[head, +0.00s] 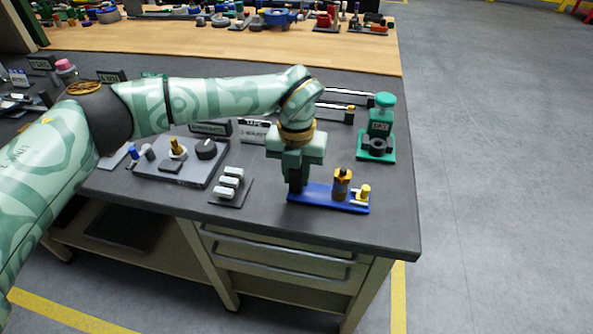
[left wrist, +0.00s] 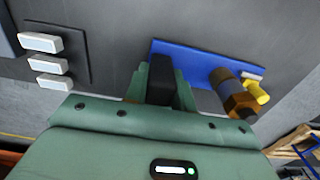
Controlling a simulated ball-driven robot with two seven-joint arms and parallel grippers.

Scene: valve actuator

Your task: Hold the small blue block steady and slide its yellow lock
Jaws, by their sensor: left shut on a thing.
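The small blue block (head: 325,203) is a flat blue plate near the table's front right corner; it also shows in the left wrist view (left wrist: 200,62). A yellow lock (head: 363,193) sits at its right end and also shows in the left wrist view (left wrist: 256,92). A brass and dark cylinder (head: 342,183) stands between the lock and my gripper. My left gripper (head: 297,188) points down over the block's left end, shut on a dark upright piece (left wrist: 160,78) there. The fingers partly hide that end. My right gripper is in neither view.
A green device (head: 378,135) stands behind the block at the right. A plate with several white switches (head: 231,184) lies left of the block, with a grey panel with knobs (head: 180,160) beyond it. The table's front edge is close.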

